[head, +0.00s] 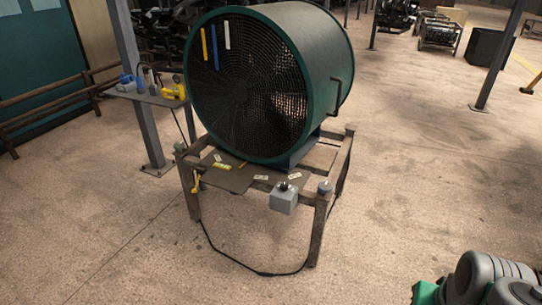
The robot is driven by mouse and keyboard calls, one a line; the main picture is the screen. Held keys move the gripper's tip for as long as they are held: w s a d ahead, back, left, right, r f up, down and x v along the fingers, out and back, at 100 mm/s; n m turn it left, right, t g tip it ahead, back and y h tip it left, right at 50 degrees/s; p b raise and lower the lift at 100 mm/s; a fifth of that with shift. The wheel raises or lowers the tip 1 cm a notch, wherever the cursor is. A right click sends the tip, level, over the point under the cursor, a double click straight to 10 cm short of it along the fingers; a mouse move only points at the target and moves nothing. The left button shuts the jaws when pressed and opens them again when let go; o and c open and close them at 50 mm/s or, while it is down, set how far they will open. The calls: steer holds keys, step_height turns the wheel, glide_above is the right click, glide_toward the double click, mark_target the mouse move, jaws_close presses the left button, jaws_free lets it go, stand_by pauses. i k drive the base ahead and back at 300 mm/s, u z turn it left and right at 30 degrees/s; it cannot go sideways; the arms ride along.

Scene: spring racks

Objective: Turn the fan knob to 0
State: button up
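A large green drum fan (262,85) with a black mesh front stands on a wooden frame table (319,225). A small grey control box (284,202) is fixed at the table's front edge, below the fan. A dark knob (284,186) sits on top of the box. It is too small to tell which number it points to. White labels (261,177) lie near the box; their text cannot be read. My gripper is not in view; only grey and green parts of my arm show at the bottom right, well apart from the box.
A black cable (255,270) hangs from the table and runs along the floor. A small side table (145,95) with tools stands left, beside a metal post (131,70). Another post (500,55) stands at the right. The concrete floor (420,170) in front and right is clear.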

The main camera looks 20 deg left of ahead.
mark_target(283, 186)
steer(key=u, duration=0.55)
steer(key=i, duration=0.65)
steer(key=u, duration=1.25)
steer(key=i, duration=0.85)
steer(key=u, duration=0.4)
steer(key=i, duration=1.45)
steer(key=z, duration=0.2)
